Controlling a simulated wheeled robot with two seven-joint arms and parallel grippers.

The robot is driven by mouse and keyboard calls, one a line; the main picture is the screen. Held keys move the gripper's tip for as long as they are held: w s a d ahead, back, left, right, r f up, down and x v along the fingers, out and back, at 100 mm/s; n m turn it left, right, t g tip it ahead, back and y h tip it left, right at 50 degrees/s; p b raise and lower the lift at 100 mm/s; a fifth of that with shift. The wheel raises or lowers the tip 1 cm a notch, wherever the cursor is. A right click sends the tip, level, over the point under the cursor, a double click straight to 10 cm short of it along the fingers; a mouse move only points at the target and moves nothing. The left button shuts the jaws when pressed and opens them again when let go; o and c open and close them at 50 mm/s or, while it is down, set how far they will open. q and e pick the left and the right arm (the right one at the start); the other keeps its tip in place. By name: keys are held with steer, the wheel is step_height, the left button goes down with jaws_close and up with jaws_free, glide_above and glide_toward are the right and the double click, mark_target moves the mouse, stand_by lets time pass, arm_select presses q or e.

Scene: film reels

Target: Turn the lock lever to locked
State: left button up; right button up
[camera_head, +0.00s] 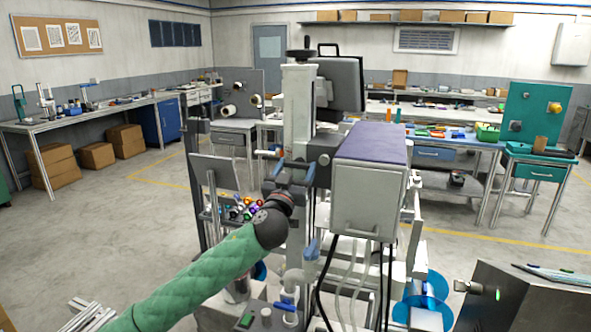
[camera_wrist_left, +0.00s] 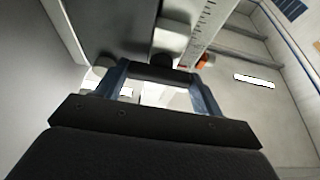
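My left gripper (camera_head: 293,169) is at the grey upright column (camera_head: 298,110) of the machine in the middle of the head view, its two blue fingers apart. In the left wrist view, the fingers (camera_wrist_left: 158,78) stand wide apart. A short dark rounded bar (camera_wrist_left: 158,73) lies crosswise between the fingertips; I cannot tell whether they touch it. It may be the lock lever, but its markings and setting cannot be made out. My right gripper is out of view.
A grey box with a purple top (camera_head: 371,143) juts out right of the column, with dark cables below. A monitor (camera_head: 342,82) stands above. A metal box (camera_head: 525,300) is at lower right.

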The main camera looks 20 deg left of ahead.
arm_select(q)
steer(key=c, duration=0.4)
